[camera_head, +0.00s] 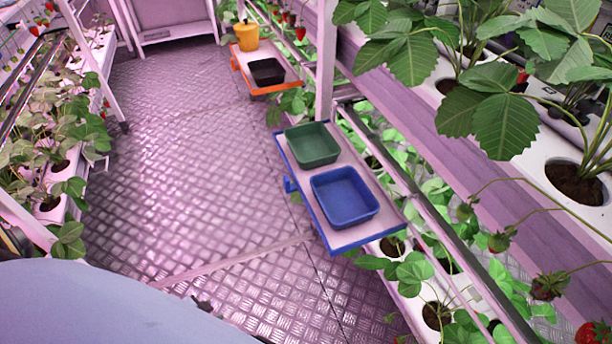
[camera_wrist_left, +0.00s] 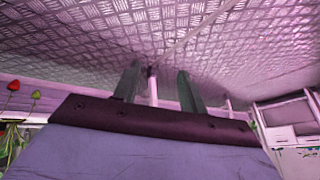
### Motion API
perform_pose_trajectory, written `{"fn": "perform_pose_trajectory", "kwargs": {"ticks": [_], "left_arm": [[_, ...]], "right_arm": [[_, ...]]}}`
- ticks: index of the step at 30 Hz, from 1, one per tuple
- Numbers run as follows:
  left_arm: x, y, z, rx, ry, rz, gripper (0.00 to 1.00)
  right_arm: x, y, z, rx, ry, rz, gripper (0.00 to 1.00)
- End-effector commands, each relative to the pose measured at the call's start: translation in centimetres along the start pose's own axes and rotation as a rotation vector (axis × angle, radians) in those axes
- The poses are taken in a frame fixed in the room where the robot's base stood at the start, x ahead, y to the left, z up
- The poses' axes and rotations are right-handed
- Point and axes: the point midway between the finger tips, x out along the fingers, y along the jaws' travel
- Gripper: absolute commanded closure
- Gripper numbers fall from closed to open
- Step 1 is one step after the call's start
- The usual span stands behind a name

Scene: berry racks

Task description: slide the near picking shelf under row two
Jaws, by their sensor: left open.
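The near picking shelf (camera_head: 298,172) is a pale board with a blue edge, jutting from the right rack into the aisle. It has a blue knob-like handle (camera_head: 290,185) on its aisle side. A green bin (camera_head: 312,145) and a blue bin (camera_head: 345,196) stand on it, both seemingly empty. My left gripper (camera_wrist_left: 157,88) shows in the left wrist view with its two fingers apart and nothing between them. In the head view only a small dark tip shows at the lower edge, on the aisle side, well apart from the shelf. My right gripper is out of view.
Strawberry plants fill the racks on both sides. A white upright post (camera_head: 326,60) stands beside the near shelf. The metal aisle floor (camera_head: 190,150) is clear.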

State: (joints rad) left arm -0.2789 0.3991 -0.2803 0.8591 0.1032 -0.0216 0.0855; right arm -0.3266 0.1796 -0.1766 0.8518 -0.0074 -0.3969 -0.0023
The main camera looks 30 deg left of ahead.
Motion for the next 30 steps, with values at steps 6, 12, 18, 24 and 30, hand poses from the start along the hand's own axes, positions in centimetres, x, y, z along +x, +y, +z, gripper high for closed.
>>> {"fn": "perform_pose_trajectory", "kwargs": {"ticks": [6, 12, 18, 24, 30], "left_arm": [[-4.2, -9.7, -18.4, 0.071, 0.576, 0.075, 0.58], [-13.0, -10.1, -28.1, 0.102, 0.925, 0.311, 0.58], [-19.2, -9.1, -31.4, 0.093, 1.075, 0.496, 0.58], [-20.7, -8.5, -32.6, 0.083, 1.111, 0.548, 0.58], [-19.7, -7.1, -35.0, 0.085, 1.116, 0.547, 0.58]], "right_arm": [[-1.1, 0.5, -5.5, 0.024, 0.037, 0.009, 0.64], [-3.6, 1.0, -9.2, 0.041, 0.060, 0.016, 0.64], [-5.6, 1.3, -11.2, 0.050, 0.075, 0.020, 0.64], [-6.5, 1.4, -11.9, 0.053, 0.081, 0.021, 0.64], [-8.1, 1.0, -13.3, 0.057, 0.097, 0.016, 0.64]]}}
